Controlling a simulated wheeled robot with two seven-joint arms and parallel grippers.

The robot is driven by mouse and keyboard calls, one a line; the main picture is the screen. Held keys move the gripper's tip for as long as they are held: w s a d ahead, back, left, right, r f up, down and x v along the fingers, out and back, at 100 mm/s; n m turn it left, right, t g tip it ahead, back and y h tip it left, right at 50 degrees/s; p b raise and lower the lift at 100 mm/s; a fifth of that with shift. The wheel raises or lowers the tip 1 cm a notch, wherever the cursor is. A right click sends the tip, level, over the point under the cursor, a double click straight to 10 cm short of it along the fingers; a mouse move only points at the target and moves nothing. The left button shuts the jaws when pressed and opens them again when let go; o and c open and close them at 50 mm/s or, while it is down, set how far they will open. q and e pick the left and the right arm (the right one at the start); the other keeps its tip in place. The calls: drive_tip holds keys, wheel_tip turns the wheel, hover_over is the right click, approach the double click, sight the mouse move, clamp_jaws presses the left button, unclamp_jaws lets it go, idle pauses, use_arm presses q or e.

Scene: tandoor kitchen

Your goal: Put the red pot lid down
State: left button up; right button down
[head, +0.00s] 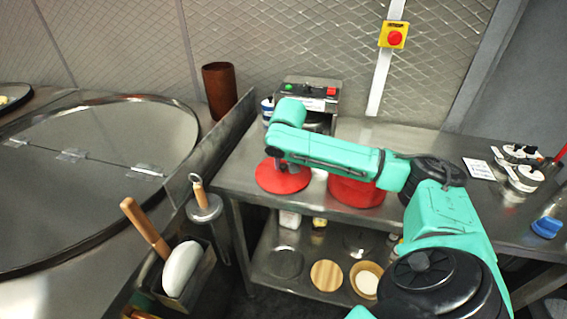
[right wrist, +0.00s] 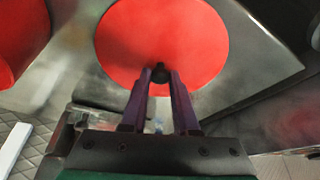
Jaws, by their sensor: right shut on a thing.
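The red pot lid (head: 283,178) is a flat red disc at the left end of the steel table. My right gripper (head: 285,165) is over its middle. In the right wrist view the lid (right wrist: 162,35) fills the upper centre, and the gripper (right wrist: 160,75) has its two fingers shut on the lid's dark knob. The lid looks level, on or just above the table top; I cannot tell whether it touches. The red pot (head: 355,190) stands just right of the lid, partly hidden by my right arm. My left gripper is not in view.
A steel device (head: 310,95) with red and green buttons stands behind the lid. Left of the table are a metal splash plate (head: 215,145) and the round tandoor top (head: 90,160). A lower shelf holds a wooden disc (head: 327,275) and bowls. Bottles and utensils lie far right.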

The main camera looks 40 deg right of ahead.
drive_tip(key=c, duration=0.7)
unclamp_jaws()
drive_tip(key=v, duration=1.2)
drive_tip(key=shift+d+r, duration=0.15)
